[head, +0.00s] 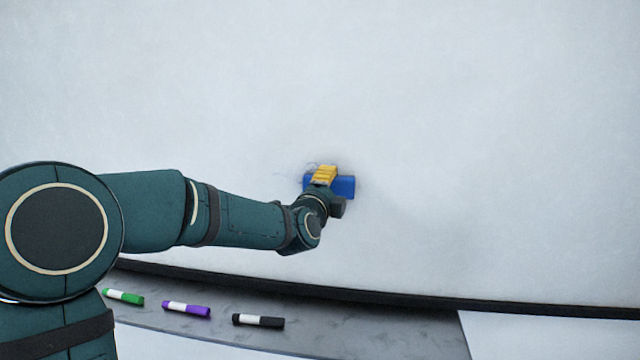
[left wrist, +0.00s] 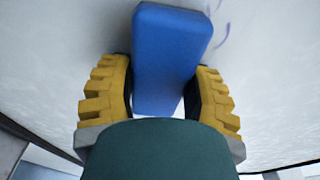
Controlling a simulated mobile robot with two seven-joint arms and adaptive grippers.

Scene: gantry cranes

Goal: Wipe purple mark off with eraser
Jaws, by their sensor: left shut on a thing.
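The eraser (head: 344,186) is a blue block held up at the whiteboard (head: 450,120) in the head view. My left gripper (head: 325,175), with yellow fingers, is shut on it. In the left wrist view the eraser (left wrist: 168,60) sits between the two yellow fingers (left wrist: 165,95), with its far end at the white surface. A faint purple mark (head: 311,168) shows just left of and above the eraser in the head view. Purple strokes (left wrist: 222,35) also show right of the eraser in the left wrist view. Part of the mark may be hidden behind the eraser and gripper.
A grey tray (head: 400,330) runs below the board's dark lower edge (head: 400,297). A green marker (head: 123,297), a purple marker (head: 186,309) and a black marker (head: 258,321) lie on it.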

